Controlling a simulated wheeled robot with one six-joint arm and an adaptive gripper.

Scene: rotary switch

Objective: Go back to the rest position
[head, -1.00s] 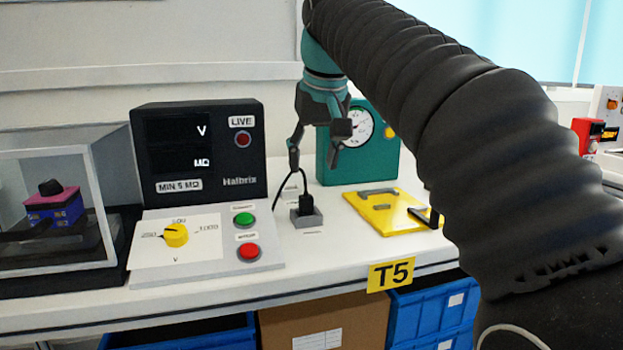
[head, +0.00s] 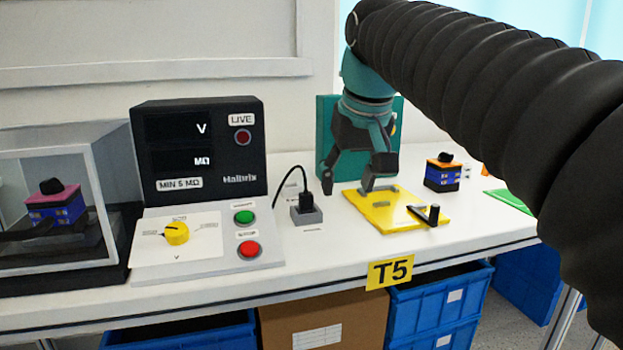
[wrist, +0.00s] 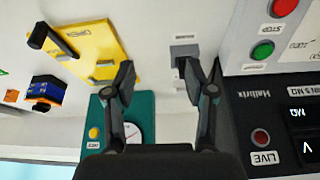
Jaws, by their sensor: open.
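My gripper (head: 348,184) is open and empty in the head view. It hangs above the bench in front of the teal gauge box (head: 327,130), near the back edge of the yellow plate (head: 382,218). In the wrist view my gripper (wrist: 160,82) shows its two fingers spread wide, with bare white bench between them. The yellow rotary switch (head: 176,233) is on the white sloped panel of the black Halbrix tester (head: 204,183), left of and apart from my gripper. Its pointer direction is hard to read.
A black plug stands in a grey socket (head: 307,214) left of my gripper. A blue-and-orange block (head: 442,173) stands right of the yellow plate. A clear-walled case (head: 95,180) with a pink-topped block is at the left. Blue bins (head: 430,312) sit below the bench.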

